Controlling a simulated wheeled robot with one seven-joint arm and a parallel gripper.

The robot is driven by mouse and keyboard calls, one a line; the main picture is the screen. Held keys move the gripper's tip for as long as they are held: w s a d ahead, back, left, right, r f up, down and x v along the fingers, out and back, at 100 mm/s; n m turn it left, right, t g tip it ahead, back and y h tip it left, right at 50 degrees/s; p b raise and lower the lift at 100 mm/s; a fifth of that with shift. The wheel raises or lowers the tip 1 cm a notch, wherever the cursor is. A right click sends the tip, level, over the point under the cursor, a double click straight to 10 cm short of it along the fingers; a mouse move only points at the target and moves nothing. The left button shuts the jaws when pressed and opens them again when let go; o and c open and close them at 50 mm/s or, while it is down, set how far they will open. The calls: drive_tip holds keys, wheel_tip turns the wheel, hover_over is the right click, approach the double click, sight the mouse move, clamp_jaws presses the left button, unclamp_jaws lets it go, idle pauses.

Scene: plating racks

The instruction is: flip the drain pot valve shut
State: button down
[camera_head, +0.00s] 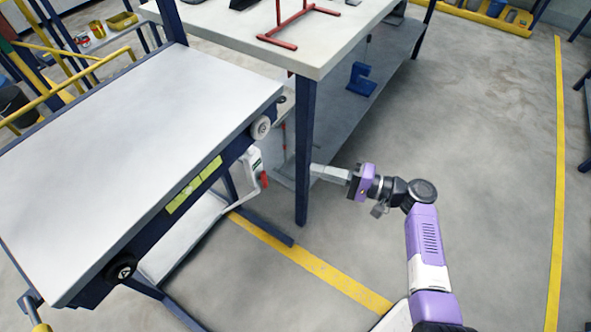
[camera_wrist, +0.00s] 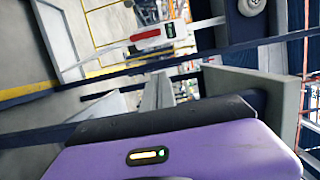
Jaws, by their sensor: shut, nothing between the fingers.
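The drain pot valve is a small white box (camera_head: 252,163) with a red lever (camera_head: 264,179) on its right side, under the right end of the grey-topped lift table. In the wrist view the white box (camera_wrist: 182,29) appears sideways, and the red lever (camera_wrist: 145,35) points left along it. My gripper (camera_head: 314,170) is shut and empty, its grey fingers pointing left beside a dark blue bench leg. In the head view that leg stands between the fingertips and the valve. In the wrist view the fingers (camera_wrist: 160,86) point toward the valve, with a gap between; contact does not show.
The blue bench leg (camera_head: 305,150) stands close to my fingers. The lift table (camera_head: 150,110) is at left, and a white workbench (camera_head: 290,30) with a red stand is above. A blue part (camera_head: 361,79) lies on the lower shelf.

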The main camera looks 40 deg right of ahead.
sight(262, 179)
drive_tip(key=w+a, duration=0.6)
drive_tip(key=a, duration=0.2)
drive_tip(key=shift+w+a, duration=0.35)
drive_tip(key=shift+a, duration=0.05)
